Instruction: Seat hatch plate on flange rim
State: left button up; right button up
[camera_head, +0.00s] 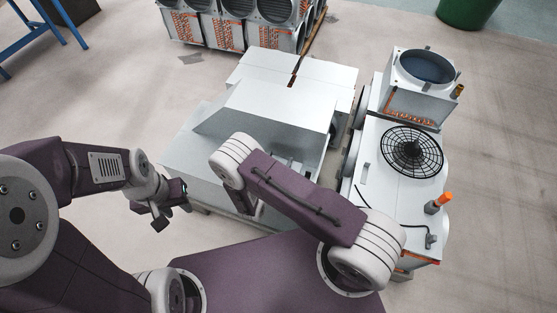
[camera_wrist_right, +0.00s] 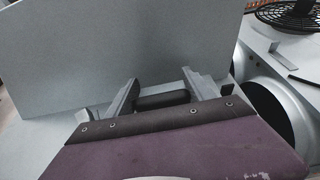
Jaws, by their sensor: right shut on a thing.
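A large light grey plate, which I take for the hatch plate, stands tilted at the centre of the head view (camera_head: 268,103) and fills the upper part of the right wrist view (camera_wrist_right: 130,55). My right gripper (camera_wrist_right: 160,96) is shut on a dark bar-shaped grip in front of this plate; how the two join is unclear. My left gripper (camera_head: 172,205) is open and empty, left of the grey housing. I cannot tell for certain which edge is the flange rim; a round collar (camera_head: 427,67) tops the white unit at right.
A black fan grille (camera_head: 412,151) and an orange-handled tool (camera_head: 438,203) are on the white unit. A round side opening (camera_wrist_right: 271,112) lies right of my right gripper. Several fan units (camera_head: 230,35) stand at the back.

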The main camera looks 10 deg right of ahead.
jog(key=shift+f+b, duration=1.2)
jog(key=shift+f, duration=0.25)
dwell(1.6)
dwell(0.5)
jog(key=o, duration=1.8)
jog(key=shift+o, duration=1.4)
